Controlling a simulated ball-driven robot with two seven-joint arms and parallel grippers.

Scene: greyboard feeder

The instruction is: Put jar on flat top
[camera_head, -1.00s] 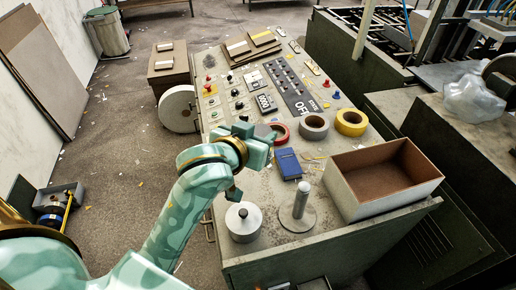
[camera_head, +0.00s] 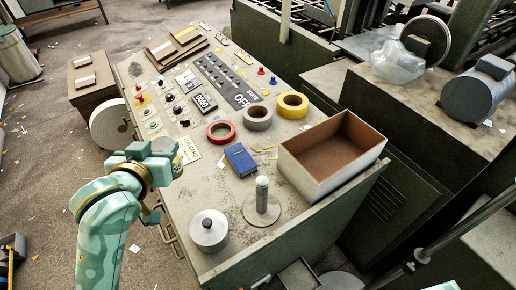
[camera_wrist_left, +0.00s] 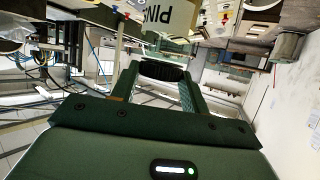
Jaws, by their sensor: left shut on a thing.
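My left gripper (camera_head: 160,160) is at the console's left edge in the head view, with its fingertips largely hidden by the hand. In the left wrist view the two green fingers are shut on a dark, ribbed, round thing (camera_wrist_left: 164,71), which looks like the jar's lid.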

